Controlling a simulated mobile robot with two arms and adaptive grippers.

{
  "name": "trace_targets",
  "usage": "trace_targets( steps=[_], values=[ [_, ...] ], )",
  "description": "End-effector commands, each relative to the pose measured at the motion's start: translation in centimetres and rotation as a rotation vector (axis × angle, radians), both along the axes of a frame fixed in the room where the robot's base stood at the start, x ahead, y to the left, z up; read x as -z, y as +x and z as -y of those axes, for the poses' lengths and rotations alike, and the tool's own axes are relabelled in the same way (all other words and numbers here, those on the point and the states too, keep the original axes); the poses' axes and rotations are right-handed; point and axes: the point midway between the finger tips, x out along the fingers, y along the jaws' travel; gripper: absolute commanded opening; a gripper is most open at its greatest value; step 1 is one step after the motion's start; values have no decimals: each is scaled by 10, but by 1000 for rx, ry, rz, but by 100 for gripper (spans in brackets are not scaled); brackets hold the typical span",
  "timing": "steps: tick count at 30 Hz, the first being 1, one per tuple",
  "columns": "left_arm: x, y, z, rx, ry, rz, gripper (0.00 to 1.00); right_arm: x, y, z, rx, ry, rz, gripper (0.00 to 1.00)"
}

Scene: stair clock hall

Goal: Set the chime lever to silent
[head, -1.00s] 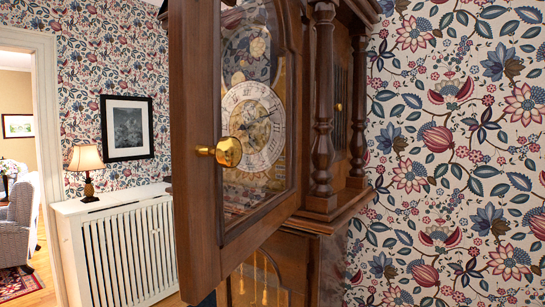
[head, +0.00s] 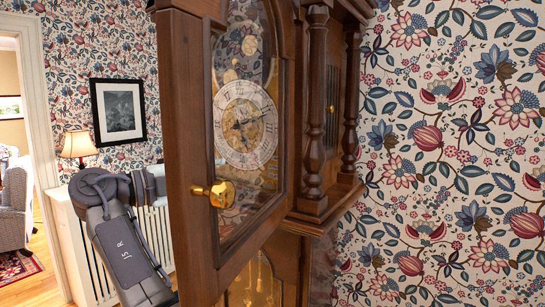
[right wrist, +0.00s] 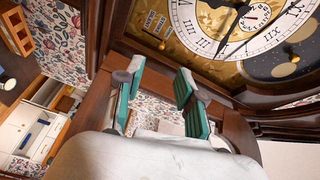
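The tall wooden clock's glazed door (head: 185,150) stands open, with a gold knob (head: 222,193). The clock dial (head: 245,124) shows through the glass in the head view and close up in the right wrist view (right wrist: 235,28). Small labels (right wrist: 156,22) sit on the gold dial plate, with a small gold knob-like part (right wrist: 162,45) below them; I cannot tell whether this is the chime lever. My right gripper (right wrist: 160,75) is open and empty, its green-padded fingers pointing up towards the dial plate. The door hides it in the head view. My left gripper is not in view.
My dark grey arm (head: 128,245) reaches behind the open door from the left. A white radiator cover (head: 82,250) with a lamp (head: 78,147) stands beyond it. A turned column (head: 315,110) flanks the clock. Papered wall (head: 450,150) lies to the right.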

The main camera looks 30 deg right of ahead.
Motion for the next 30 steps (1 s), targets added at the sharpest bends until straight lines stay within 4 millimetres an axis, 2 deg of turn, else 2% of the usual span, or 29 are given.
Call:
trace_targets(
  steps=[1,4,8,15,21,25,30],
  values=[
    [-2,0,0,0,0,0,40,-7,-5,0,13,2,29,38],
    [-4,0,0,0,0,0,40,-11,-8,6,24,3,48,38],
    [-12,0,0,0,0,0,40,-11,-8,25,24,3,45,38],
    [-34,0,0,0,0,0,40,-13,-7,78,23,2,42,38],
    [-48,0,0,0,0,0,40,-13,-7,114,22,0,41,38],
    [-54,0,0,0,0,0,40,-11,-6,129,21,1,39,38],
    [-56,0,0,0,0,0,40,-10,-6,137,19,1,41,38]
  ],
)
